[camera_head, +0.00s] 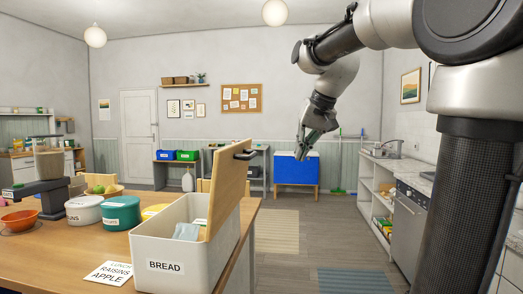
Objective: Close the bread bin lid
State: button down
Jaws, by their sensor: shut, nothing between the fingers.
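The bread bin (174,258) is a cream box with a BREAD label, standing at the right front end of the wooden table. Its wooden lid (230,186) stands open, raised steeply along the bin's right side, with a dark handle (245,155) near its top. Something pale blue lies inside the bin. My gripper (303,157) is shut and empty. It hangs in the air to the right of the lid, apart from it, with its fingers pointing down.
A teal canister (121,213), a white canister (84,211) and a yellow one (154,211) stand behind and left of the bin. A scale, an orange bowl (19,220) and a note card (109,272) share the table (50,262). The floor right of the table is open.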

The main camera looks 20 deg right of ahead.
notch_tip(320, 180, up, 8)
jog(key=w+a+m+t+y, duration=0.1)
jog(key=w+a, duration=0.1)
jog(key=w, duration=0.1)
jog(key=w+a+f, duration=0.5)
jog(key=w+f, duration=0.2)
jog(key=f, duration=0.1)
jog(key=shift+a+f, duration=0.2)
jog(key=shift+a, duration=0.1)
